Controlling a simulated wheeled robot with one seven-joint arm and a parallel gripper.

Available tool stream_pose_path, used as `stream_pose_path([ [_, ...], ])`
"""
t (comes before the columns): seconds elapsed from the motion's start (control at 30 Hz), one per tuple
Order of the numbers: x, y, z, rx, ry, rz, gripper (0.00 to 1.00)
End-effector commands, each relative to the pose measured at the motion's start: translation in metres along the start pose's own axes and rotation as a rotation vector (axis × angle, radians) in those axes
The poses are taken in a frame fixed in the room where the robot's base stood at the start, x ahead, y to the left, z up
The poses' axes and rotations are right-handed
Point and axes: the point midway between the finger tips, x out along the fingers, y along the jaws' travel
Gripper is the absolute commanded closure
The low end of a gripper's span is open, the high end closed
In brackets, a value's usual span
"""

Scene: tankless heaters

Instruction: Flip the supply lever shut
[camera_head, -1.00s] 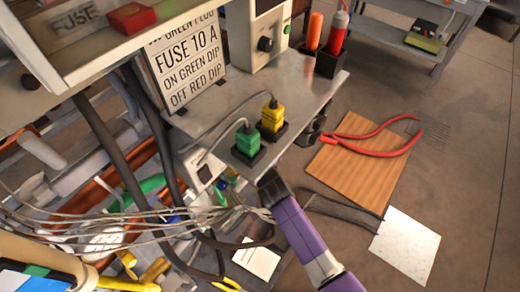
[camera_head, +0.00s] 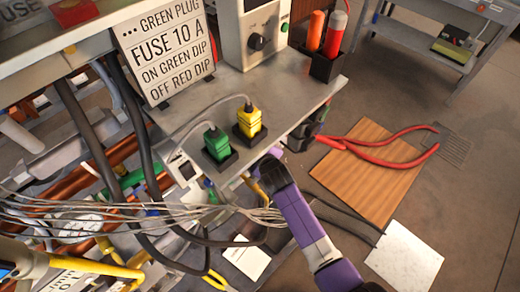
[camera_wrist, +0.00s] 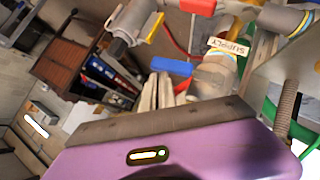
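In the wrist view a white tag reading SUPPLY (camera_wrist: 228,47) sits on a pipe fitting. A blue lever (camera_wrist: 172,67) lies just left of that fitting, roughly crosswise in the picture. My gripper (camera_wrist: 165,90) is just below the blue lever in the picture, its pale fingers close together with nothing seen between them. I cannot tell whether they touch the lever. In the head view my wrist reaches in under the shelf edge. The fingertips and the lever are hidden there.
A red lever (camera_wrist: 198,6) and a yellow lever (camera_wrist: 155,27) are close by in the wrist view. A metal shelf (camera_head: 290,95) with a green plug (camera_head: 217,142) and a yellow plug (camera_head: 249,122) overhangs my wrist. Loose wires (camera_head: 150,210) hang at left.

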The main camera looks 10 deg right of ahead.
Motion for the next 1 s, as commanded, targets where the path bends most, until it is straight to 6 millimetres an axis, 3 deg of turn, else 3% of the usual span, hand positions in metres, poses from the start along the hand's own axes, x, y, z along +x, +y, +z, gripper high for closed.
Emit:
stream_pose_path([
  [0.33,0.011,-0.001,0.01,-0.001,0.001,0.002,1.0],
  [1.0,0.014,-0.002,0.016,0.0,-0.006,0.0,1.0],
])
